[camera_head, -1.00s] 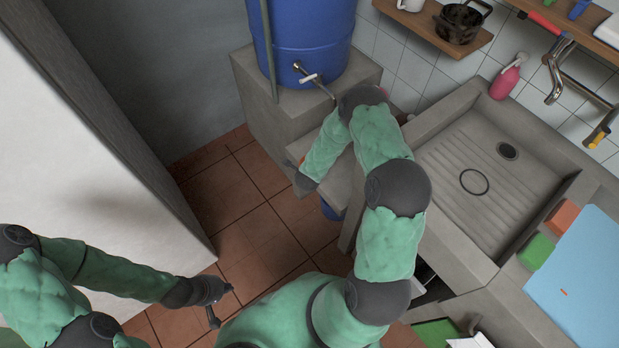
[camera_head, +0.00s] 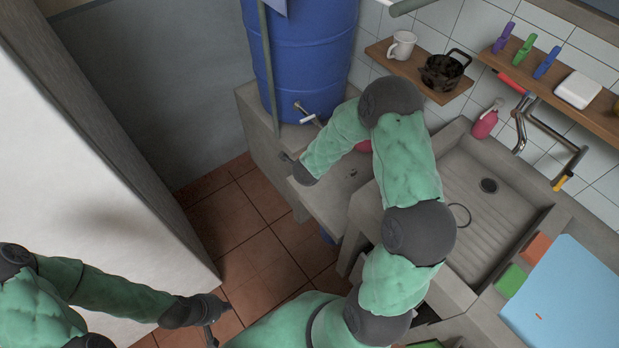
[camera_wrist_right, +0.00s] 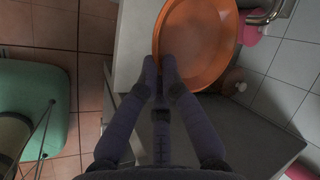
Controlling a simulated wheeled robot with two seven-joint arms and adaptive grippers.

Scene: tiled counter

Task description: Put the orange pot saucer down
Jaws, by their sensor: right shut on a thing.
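The orange pot saucer (camera_wrist_right: 197,40) shows in the right wrist view as a round, shallow dish seen from above, beyond my fingers. My right gripper (camera_wrist_right: 162,75) is shut on its near left rim. In the head view the green right arm reaches across toward the grey ledge, and I cannot make out the saucer there. My left gripper (camera_head: 217,318) is low at the left of the head view, over the tiled floor, with its fingers apart and nothing between them.
A blue barrel (camera_head: 305,60) with a tap (camera_head: 307,114) stands on a grey block behind a lower ledge (camera_head: 335,205). At right are a sink (camera_head: 485,225), a pink bottle (camera_head: 485,123), and a shelf with a white mug (camera_head: 402,45) and black pot (camera_head: 444,70). A blue board (camera_head: 570,300) lies on the counter.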

